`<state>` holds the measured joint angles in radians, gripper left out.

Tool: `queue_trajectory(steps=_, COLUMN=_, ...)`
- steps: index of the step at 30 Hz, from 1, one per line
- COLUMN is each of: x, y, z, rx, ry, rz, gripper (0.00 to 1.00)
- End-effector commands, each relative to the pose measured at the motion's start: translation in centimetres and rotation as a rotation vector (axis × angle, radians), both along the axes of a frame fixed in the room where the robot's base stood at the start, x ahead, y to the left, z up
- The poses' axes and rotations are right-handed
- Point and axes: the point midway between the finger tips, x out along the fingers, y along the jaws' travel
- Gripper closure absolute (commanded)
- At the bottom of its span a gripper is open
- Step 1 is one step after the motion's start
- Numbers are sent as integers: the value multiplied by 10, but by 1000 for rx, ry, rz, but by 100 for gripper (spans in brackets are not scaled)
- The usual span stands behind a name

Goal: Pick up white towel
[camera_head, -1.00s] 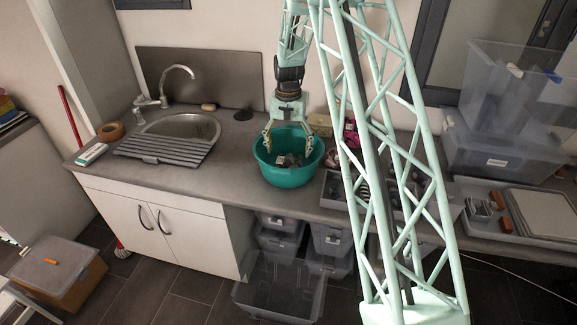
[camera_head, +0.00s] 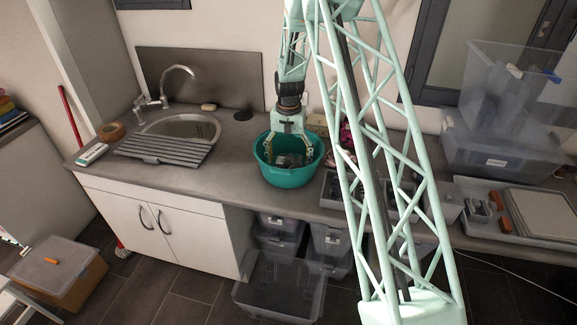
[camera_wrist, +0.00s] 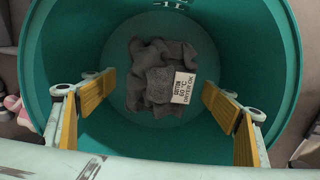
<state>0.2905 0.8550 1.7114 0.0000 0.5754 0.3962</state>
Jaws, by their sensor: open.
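No white towel stands out in either view. A crumpled dark grey cloth (camera_wrist: 160,76) with a white printed label (camera_wrist: 184,86) lies on the bottom of a teal tub (camera_wrist: 286,60). The tub (camera_head: 290,178) stands on the counter right of the sink. My gripper (camera_head: 284,155) points down into the tub. In the wrist view my gripper (camera_wrist: 155,105) is open, with one yellow-padded finger on each side of the cloth. Nothing is held between the fingers. The cloth shows as a dark shape in the head view (camera_head: 290,160).
The sink (camera_head: 185,127) and a ribbed grey drainer (camera_head: 165,147) are to the left. Grey trays (camera_head: 520,235) and clear bins (camera_head: 500,155) fill the right side. My lattice arm hides part of the counter. Clear counter lies between drainer and tub.

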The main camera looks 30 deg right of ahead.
Motion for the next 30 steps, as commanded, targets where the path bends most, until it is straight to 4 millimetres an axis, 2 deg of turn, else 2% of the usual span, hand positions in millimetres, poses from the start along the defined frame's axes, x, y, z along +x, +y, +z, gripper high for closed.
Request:
queue_trajectory(steps=11, x=0, y=0, z=0, rx=0, ry=0, rz=0, gripper=21)
queue_trajectory(steps=21, x=0, y=0, z=0, rx=0, ry=0, rz=0, gripper=50)
queue_trajectory(steps=30, x=0, y=0, z=1, rx=-1, ry=-1, rz=0, gripper=50)
